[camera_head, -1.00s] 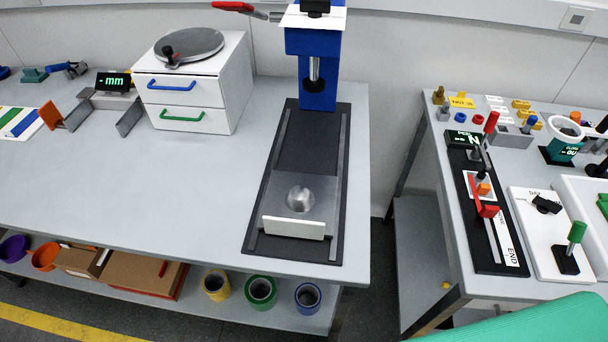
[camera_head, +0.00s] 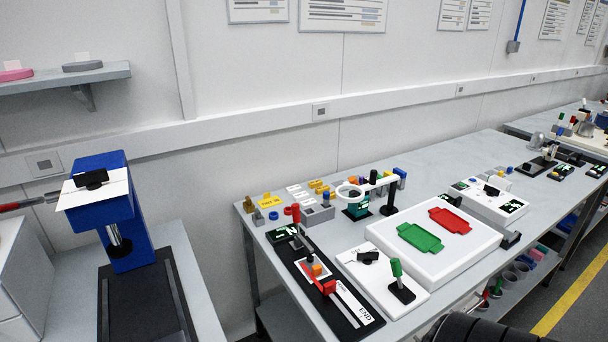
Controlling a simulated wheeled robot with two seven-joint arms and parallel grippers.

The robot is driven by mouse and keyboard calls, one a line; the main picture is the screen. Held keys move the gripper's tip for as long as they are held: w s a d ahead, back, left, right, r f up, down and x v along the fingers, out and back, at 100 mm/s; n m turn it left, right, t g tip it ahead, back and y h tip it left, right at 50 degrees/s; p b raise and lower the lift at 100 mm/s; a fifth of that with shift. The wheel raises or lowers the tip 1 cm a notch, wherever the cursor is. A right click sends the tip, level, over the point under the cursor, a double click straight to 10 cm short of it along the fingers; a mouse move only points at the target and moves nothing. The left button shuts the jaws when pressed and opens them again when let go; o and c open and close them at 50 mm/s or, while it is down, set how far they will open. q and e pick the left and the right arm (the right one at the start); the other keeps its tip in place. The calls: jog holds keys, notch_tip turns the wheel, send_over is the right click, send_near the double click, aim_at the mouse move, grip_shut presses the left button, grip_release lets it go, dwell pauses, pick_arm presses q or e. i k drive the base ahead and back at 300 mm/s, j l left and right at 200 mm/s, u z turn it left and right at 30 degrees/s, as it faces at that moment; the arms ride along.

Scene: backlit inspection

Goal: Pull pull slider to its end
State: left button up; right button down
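The pull slider lies on the near left part of the right-hand table. Its black base (camera_head: 304,296) runs from a small green-lit display (camera_head: 282,233) at the back toward the table's front edge. A red block (camera_head: 328,287) sits about midway along it, next to an orange block (camera_head: 317,270) on a white plate. A white strip (camera_head: 349,302) beside the track ends in the printed word END (camera_head: 365,314) at the near end. The red block stands apart from that end.
A white panel with a green-knobbed lever (camera_head: 397,267) stands right of the slider. Beyond it is a white tray (camera_head: 466,262) with green and red shapes. A blue press (camera_head: 120,235) stands on the left table, with a gap between tables. A dark ribbed part shows at the bottom edge.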

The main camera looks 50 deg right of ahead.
aim_at(329, 288)
jog(key=z, duration=1.6)
